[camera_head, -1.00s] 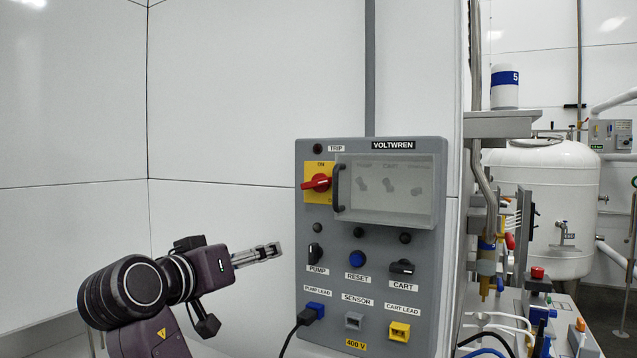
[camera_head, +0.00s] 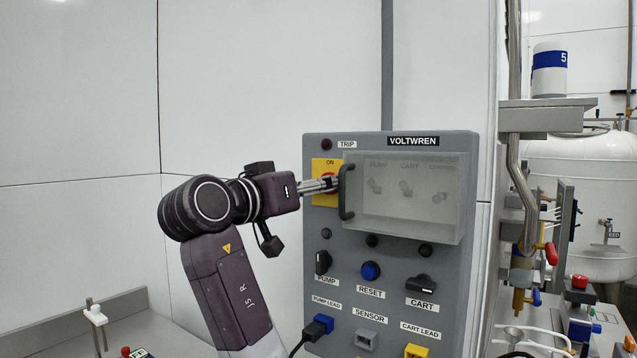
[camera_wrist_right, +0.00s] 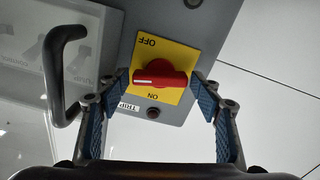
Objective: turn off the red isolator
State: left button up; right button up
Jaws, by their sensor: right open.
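The red isolator (camera_wrist_right: 160,79) is a red rotary handle on a yellow plate (camera_head: 321,198) marked ON and OFF, at the upper left of the grey VOLTWREN panel (camera_head: 453,300). In the right wrist view the handle lies crosswise between the two words, its white line towards the left end. My right gripper (camera_head: 334,184) is at the isolator in the head view and hides most of the handle. In the wrist view its blue-padded fingers are open, one beyond each end of the handle, with small gaps showing. My left gripper is not in view.
A clear cover (camera_head: 410,200) with a dark pull handle (camera_head: 346,192) stands out from the panel right beside my right gripper. Pump (camera_head: 322,262) and cart (camera_head: 421,284) switches and a blue reset button (camera_head: 370,271) sit lower. The wall to the left is bare.

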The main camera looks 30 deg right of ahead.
jog(key=c, duration=0.8)
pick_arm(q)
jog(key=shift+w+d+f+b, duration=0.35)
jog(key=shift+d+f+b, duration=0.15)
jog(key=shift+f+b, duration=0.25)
pick_arm(e)
jog(key=shift+m, duration=1.5)
jog(key=shift+c, duration=0.2)
jog(key=o, duration=0.8)
jog(key=shift+o, duration=0.2)
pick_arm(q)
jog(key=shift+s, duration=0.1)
pick_arm(e)
jog(key=shift+a, duration=0.1)
